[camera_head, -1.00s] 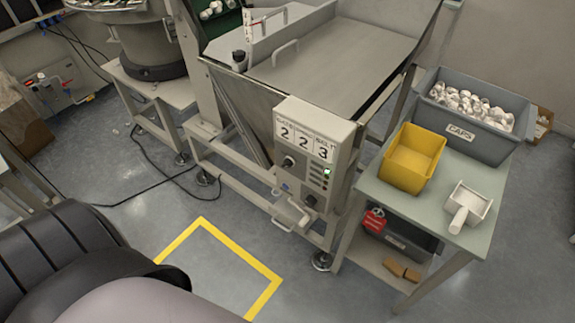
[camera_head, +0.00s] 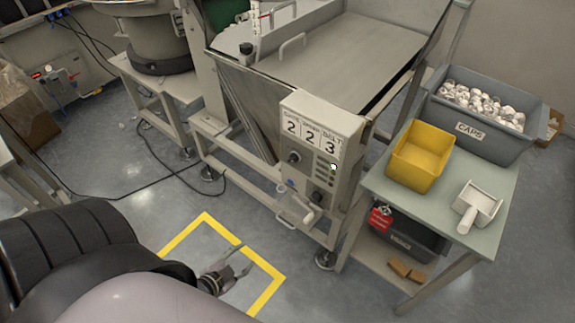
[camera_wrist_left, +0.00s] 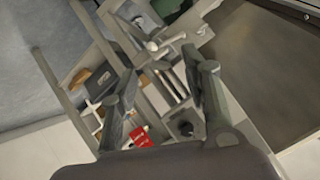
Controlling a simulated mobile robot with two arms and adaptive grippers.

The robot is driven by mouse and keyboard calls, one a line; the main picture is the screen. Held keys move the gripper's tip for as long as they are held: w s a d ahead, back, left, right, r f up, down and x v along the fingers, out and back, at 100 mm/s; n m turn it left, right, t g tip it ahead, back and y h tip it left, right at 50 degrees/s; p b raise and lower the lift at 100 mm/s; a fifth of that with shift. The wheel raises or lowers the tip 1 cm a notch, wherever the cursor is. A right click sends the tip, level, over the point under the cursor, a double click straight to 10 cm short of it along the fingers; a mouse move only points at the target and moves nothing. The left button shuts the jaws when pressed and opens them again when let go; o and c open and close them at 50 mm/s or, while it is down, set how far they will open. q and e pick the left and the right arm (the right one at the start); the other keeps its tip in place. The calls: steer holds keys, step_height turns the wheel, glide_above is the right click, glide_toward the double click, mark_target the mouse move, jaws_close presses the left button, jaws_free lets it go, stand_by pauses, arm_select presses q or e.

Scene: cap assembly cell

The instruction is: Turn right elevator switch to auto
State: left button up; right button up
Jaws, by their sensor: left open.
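I cannot read which way either points. My left gripper (camera_head: 243,258) is open and empty, low over the yellow floor marking, left of and nearer than the box, touching nothing. Its two spread fingers also show in the left wrist view (camera_wrist_left: 160,65). My right gripper is not in view.
A green-grey table (camera_head: 475,165) at the right holds a yellow bin (camera_head: 420,157), a grey caps bin (camera_head: 470,140) and a white scoop (camera_head: 477,205). A red tag (camera_head: 380,218) hangs below. A white handle (camera_head: 295,210) juts from the frame below the box. The yellow-marked floor (camera_head: 210,240) is otherwise clear.

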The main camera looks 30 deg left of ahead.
arm_select(q)
steer(key=w+a+r+m+t, duration=0.15)
steer(key=w+r+t, duration=0.25)
steer(key=r, duration=1)
steer(key=m+t+h, duration=0.2)
steer(key=m, duration=0.1)
glide_toward(289, 162)
steer(key=shift+n, duration=0.25)
steer(key=w, duration=0.6)
steer(key=w+d, duration=0.1)
steer(key=w, duration=0.2)
steer(key=shift+w+f+p, duration=0.1)
steer(key=shift+p, duration=0.2)
steer(key=shift+c, duration=0.4)
jaws_close()
